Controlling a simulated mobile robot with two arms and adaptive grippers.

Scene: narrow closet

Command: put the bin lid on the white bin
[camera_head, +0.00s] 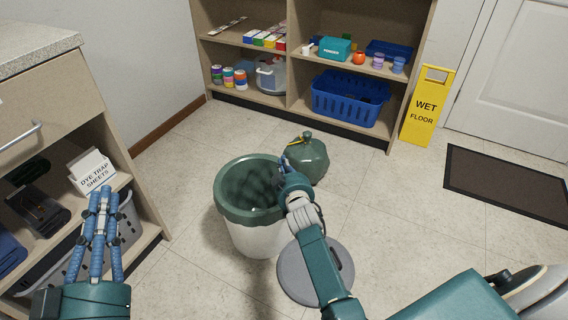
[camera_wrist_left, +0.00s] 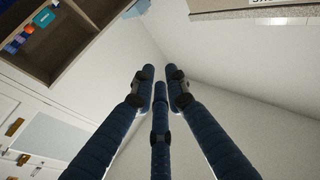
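The white bin (camera_head: 258,238) stands upright on the floor in the middle of the head view, with a dark green liner folded over its rim and its top uncovered. A round, flat grey disc, seemingly the bin lid (camera_head: 337,258), lies on the floor to the right of the bin, partly hidden by my right arm. My right gripper (camera_head: 285,165) is at the bin's right rim, in front of the tied green bag; its fingers are bunched and whether it touches either is unclear. My left gripper (camera_head: 105,192) is empty with fingers apart; the wrist view shows its fingers (camera_wrist_left: 160,80) too.
A tied green bag (camera_head: 311,160) sits behind the bin. A shelf unit (camera_head: 291,85) with a blue basket (camera_head: 345,99) stands at the back. A yellow wet-floor sign (camera_head: 425,112) and a dark mat (camera_head: 505,183) are at right. A cabinet (camera_head: 58,75) is at left.

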